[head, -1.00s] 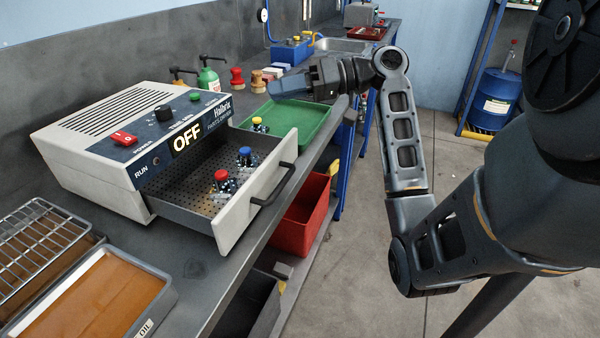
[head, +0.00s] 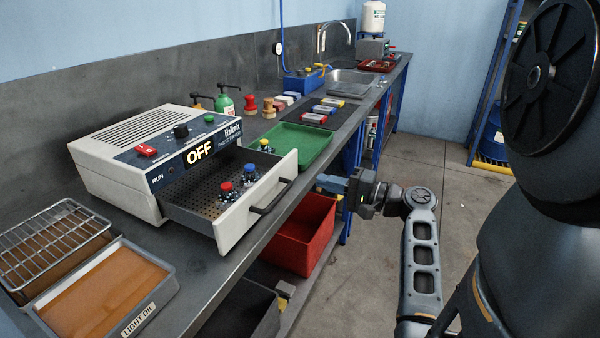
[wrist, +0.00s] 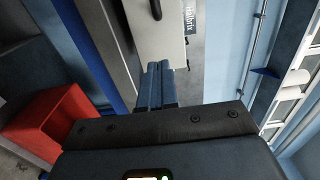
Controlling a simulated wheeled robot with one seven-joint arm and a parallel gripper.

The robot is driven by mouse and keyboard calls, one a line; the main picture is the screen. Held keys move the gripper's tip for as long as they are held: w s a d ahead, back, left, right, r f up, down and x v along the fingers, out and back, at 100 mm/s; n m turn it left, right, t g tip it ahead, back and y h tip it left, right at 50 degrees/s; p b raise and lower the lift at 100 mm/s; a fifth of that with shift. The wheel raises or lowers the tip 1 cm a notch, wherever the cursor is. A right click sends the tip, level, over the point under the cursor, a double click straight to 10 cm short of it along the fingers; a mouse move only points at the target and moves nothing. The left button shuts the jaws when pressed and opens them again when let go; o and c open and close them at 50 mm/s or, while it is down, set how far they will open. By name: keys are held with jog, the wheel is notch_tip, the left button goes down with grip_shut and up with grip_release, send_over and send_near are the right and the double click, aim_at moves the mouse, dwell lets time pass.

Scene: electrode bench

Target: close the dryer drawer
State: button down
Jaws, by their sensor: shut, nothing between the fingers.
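The dryer (head: 110,178) is a white and dark blue box on the bench, its display reading OFF. Its drawer (head: 232,226) is pulled out toward the bench's front edge, with a black handle (head: 272,198) on the white front. In the wrist view my shut fingers (wrist: 160,84) point at the white drawer front (wrist: 155,35).
A green tray (head: 300,143) lies on the bench beyond the drawer. A red bin (head: 300,238) sits below the bench edge, also in the wrist view (wrist: 45,125). A wire rack (head: 50,240) and an oil tray (head: 100,290) are at the near left. The floor at right is open.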

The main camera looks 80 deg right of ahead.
aim_at(242, 168)
jog(key=p+x, duration=0.1)
jog(key=x, duration=0.6)
jog(key=shift+w+d, duration=0.1)
jog(key=shift+w, duration=0.15)
jog(key=shift+w, duration=0.1)
jog(key=b+x, duration=0.4)
jog(key=x, duration=1.3)
jog(key=shift+w+r, duration=0.2)
jog(key=shift+w, duration=0.1)
jog(key=shift+w+r, duration=0.1)
jog(key=shift+a, duration=0.25)
